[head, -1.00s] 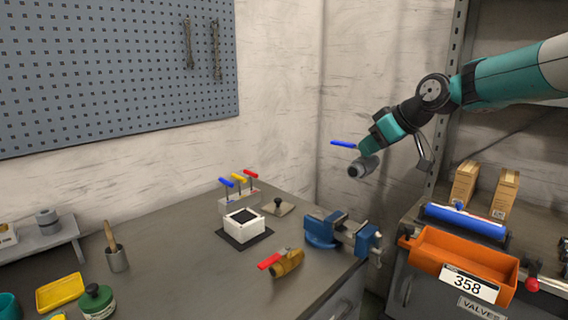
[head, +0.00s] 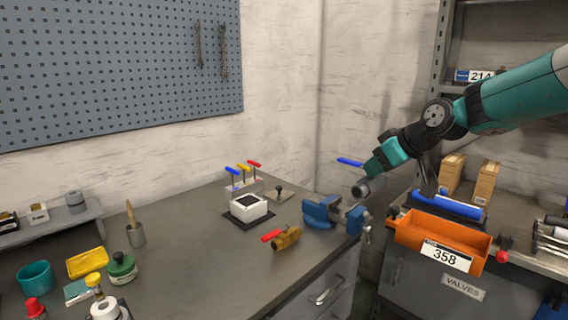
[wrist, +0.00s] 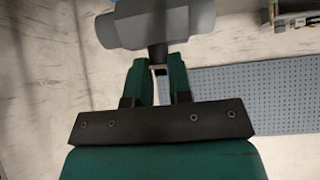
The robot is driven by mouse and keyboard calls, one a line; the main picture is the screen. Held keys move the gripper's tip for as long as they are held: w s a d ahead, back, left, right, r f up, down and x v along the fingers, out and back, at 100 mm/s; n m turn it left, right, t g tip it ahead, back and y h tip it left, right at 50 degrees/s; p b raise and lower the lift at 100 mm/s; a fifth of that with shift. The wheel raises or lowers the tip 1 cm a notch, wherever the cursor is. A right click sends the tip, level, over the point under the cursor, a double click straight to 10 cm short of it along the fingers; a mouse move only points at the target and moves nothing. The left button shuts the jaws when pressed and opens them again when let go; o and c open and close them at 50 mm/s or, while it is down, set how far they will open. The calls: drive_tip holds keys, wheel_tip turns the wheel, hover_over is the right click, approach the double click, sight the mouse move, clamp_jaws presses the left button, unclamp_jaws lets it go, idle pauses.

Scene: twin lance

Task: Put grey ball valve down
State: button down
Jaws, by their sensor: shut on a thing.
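The grey ball valve (head: 362,188) has a blue lever handle (head: 350,162). It is held in the air above the blue vise at the bench's right end. My gripper (head: 371,172) is shut on it. In the wrist view the grey valve body (wrist: 155,24) lies across the fingertips, and my gripper (wrist: 158,68) pinches its dark stem. The blue handle does not show in the wrist view.
A blue vise (head: 324,212) sits at the bench edge. A brass valve with red handle (head: 285,238) lies on the workbench (head: 200,270). A white box (head: 249,207) stands behind it. An orange bin (head: 410,232) marked 358 is on the right cabinet. The bench's middle front is clear.

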drive_tip(key=s+d+f+m+t+h, duration=0.1)
drive_tip(key=s+d+f+m+h, duration=0.2)
drive_tip(key=f, duration=0.7)
drive_tip(key=s+d+f+m+h, duration=0.15)
drive_tip(key=s+f, duration=0.35)
drive_tip(key=f, duration=0.5)
drive_tip(key=s+d+f+m+t+h, duration=0.1)
drive_tip(key=s+d+f+m, duration=0.25)
drive_tip(key=f, duration=0.65)
drive_tip(key=s+f, duration=0.3)
drive_tip(key=s, duration=0.6)
